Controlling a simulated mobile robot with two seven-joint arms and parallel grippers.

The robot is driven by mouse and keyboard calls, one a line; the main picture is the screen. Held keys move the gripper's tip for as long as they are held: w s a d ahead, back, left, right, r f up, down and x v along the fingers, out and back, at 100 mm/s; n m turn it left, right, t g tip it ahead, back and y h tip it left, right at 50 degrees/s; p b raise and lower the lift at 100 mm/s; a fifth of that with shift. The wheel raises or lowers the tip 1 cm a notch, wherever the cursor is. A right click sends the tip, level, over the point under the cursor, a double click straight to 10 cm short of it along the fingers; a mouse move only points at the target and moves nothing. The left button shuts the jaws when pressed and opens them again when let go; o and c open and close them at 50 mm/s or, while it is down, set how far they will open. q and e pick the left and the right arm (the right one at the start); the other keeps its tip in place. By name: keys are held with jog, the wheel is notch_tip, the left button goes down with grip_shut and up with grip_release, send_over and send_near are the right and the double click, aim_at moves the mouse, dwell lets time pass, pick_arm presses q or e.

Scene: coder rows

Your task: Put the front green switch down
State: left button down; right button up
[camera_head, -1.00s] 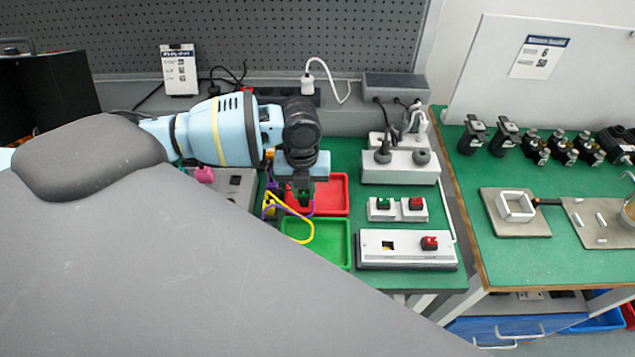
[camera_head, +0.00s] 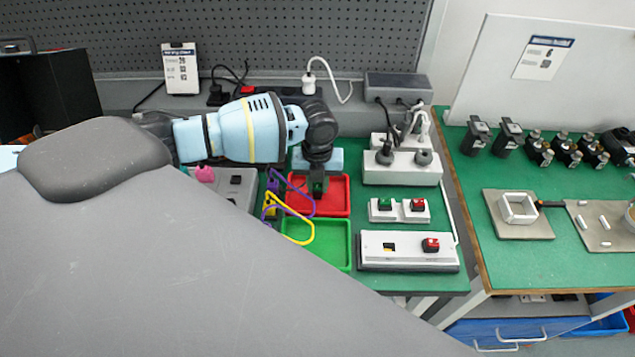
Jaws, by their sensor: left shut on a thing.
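My left gripper (camera_head: 318,184) is shut on a small dark green switch (camera_head: 318,189), mostly hidden by the fingers. It holds the switch over the red tray (camera_head: 335,209); I cannot tell the exact height. The front white panel (camera_head: 408,262) has an empty square slot with yellow inside at its left and a red switch (camera_head: 431,244) at its right. Behind it, a smaller white holder (camera_head: 399,218) carries another green switch (camera_head: 385,204) and a red switch (camera_head: 417,204). My right gripper is not in view.
A green tray (camera_head: 345,255) stands in front of the red one. Purple and yellow looped tools (camera_head: 303,238) lie by the trays' left side. A white power strip (camera_head: 402,173) with plugs stands behind the holder. Another green-topped table (camera_head: 510,262) is at the right.

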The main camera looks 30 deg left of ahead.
aim_at(318, 185)
pick_arm(q)
jog(key=shift+f, duration=0.2)
jog(key=c, duration=1.2)
grip_release()
jog(key=shift+c, duration=0.2)
jog(key=shift+r, duration=0.1)
jog(key=shift+r, duration=0.25)
notch_tip(318, 185, up, 12)
jog(key=shift+f, duration=0.15)
